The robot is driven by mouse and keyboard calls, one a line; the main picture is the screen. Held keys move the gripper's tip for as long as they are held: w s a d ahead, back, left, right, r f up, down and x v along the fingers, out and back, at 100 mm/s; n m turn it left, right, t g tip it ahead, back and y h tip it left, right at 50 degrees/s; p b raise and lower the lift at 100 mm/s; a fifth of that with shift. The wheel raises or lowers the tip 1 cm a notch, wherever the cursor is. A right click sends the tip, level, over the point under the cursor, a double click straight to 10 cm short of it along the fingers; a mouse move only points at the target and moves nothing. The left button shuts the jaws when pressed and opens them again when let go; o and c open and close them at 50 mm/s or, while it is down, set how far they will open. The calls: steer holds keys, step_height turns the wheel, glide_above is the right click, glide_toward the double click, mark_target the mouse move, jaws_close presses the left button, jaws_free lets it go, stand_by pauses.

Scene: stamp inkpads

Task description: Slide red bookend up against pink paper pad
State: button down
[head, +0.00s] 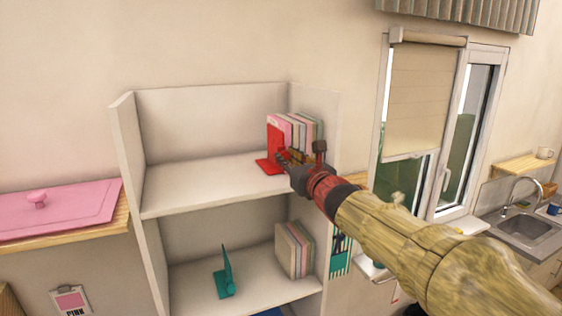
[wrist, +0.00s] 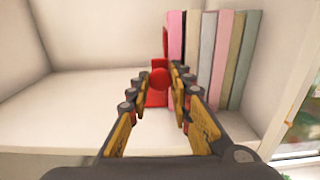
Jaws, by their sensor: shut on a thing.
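The red bookend (head: 273,142) stands upright on the upper shelf, its flat base on the board to the left. It also shows in the wrist view (wrist: 156,96), partly hidden by the fingers. The pink paper pad (head: 284,122) is the leftmost of a row of upright pads, just right of the bookend; it also shows in the wrist view (wrist: 176,50). The bookend's plate looks close beside it; I cannot tell whether they touch. My gripper (head: 286,157) is at the bookend. In the wrist view its fingers (wrist: 158,82) are shut on a red round knob of the bookend.
Other pads (wrist: 208,62) stand right of the pink one, against the side wall. The upper shelf (head: 190,188) is clear to the left. The lower shelf holds a teal bookend (head: 226,274) and more pads (head: 288,250). A window (head: 430,130) is at the right.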

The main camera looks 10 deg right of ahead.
steer(key=shift+d, duration=0.25)
steer(key=c, duration=1.6)
jaws_free()
steer(key=v, duration=1.2)
